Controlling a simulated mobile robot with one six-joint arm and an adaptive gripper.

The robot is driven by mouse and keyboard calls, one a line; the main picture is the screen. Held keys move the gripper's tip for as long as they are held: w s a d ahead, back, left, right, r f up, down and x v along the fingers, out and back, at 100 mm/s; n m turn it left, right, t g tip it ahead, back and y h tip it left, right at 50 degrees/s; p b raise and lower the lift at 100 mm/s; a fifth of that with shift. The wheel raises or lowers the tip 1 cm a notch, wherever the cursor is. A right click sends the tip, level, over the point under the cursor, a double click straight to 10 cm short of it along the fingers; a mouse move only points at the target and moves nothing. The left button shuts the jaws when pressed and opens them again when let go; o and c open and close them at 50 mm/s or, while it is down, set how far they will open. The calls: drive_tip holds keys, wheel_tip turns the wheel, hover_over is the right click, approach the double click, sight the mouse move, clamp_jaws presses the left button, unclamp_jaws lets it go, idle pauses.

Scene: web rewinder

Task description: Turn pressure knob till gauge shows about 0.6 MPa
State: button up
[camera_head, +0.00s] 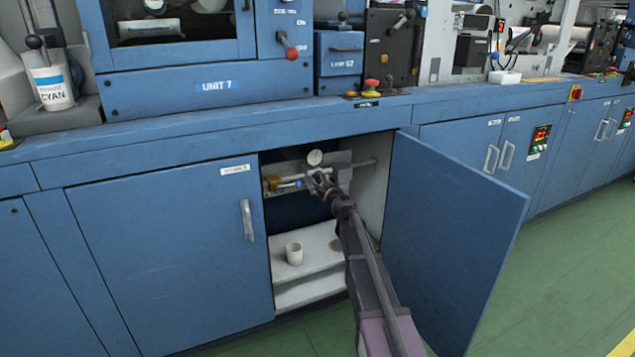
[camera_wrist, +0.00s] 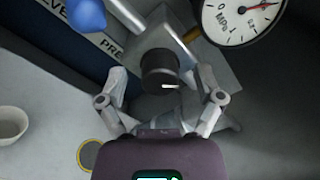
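The black pressure knob (camera_wrist: 160,72) has a white mark and sits on a grey regulator block (camera_wrist: 197,45). My gripper (camera_wrist: 161,76) is open, with one finger on each side of the knob and a visible gap on both sides. The pressure gauge (camera_wrist: 238,18) is cut off by the top edge of the wrist view. Its red needle points right and slightly up in the picture; the exact value cannot be read. In the head view the gauge (camera_head: 314,157) is small inside the open cabinet, and my gripper (camera_head: 318,181) hides the knob.
The blue cabinet door (camera_head: 450,235) stands open to the right of my arm. A blue valve handle (camera_wrist: 87,14) is near the knob's upper left. A white cup (camera_head: 294,253) stands on the shelf (camera_head: 318,262) below. Pipes cross the cabinet behind my gripper.

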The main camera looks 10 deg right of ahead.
drive_tip(key=shift+s, duration=0.1)
drive_tip(key=v, duration=1.2)
idle(0.4)
